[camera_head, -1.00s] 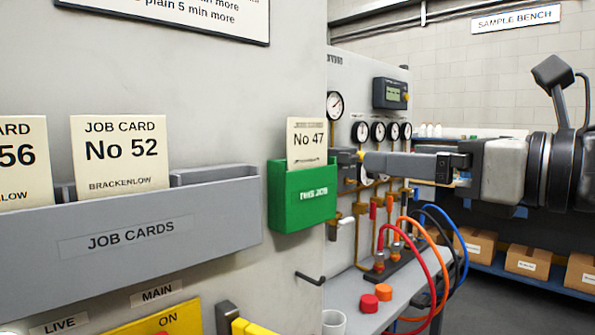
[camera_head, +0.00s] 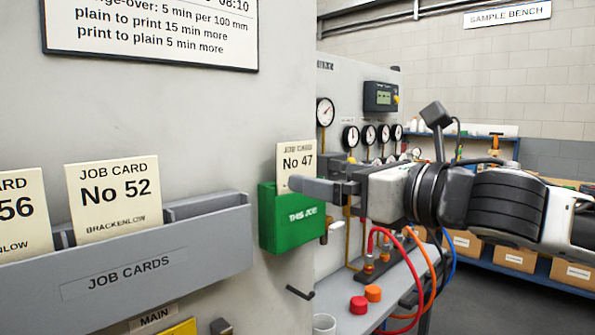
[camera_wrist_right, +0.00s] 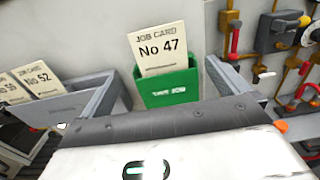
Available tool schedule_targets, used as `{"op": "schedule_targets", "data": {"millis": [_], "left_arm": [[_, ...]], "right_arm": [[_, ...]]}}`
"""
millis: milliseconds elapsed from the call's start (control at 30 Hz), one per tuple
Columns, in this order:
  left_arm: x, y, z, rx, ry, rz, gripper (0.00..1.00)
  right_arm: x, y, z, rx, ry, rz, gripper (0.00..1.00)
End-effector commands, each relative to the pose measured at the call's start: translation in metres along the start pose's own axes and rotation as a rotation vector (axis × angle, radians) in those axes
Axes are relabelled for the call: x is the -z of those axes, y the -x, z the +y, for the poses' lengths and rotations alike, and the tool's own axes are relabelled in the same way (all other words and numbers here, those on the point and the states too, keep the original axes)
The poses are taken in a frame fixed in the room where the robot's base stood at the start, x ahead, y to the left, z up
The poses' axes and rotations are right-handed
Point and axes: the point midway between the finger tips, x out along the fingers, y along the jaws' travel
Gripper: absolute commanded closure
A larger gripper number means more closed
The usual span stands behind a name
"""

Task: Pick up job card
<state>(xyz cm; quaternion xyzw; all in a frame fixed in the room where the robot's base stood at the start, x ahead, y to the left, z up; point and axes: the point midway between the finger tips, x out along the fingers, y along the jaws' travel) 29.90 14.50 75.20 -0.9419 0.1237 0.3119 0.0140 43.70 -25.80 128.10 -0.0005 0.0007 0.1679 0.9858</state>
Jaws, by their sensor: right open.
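The cream job card No 47 (camera_head: 296,163) stands upright in the green THIS JOB holder (camera_head: 284,232) on the grey wall panel. Its lower part is hidden inside the holder, and my finger covers some of its right side in the head view. My right gripper (camera_head: 318,180) is open and empty, close in front of the card. In the right wrist view the card (camera_wrist_right: 158,48) stands between the two spread fingers, with the green holder (camera_wrist_right: 168,88) below it. I see no finger closed on the card. My left gripper is not in view.
A black hook (camera_head: 299,292) sticks out below the holder. Gauges, hoses and a bench (camera_head: 345,318) lie to the right.

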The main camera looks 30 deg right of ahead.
Motion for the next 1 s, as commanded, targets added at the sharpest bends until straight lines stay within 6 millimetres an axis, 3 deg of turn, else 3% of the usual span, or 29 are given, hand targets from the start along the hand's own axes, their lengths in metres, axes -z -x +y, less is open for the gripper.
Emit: {"op": "schedule_targets", "data": {"millis": [433, 700, 1000], "left_arm": [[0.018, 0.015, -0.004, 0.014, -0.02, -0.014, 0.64], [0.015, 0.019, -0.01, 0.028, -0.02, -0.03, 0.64], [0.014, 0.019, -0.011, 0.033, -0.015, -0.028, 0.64]], "right_arm": [[-0.009, -0.019, 0.001, -0.002, -0.01, -0.004, 0.0], [-0.007, -0.047, -0.002, 0.002, -0.006, -0.004, 0.0], [-0.003, -0.055, -0.002, 0.003, 0.0, -0.001, 0.0]]}}
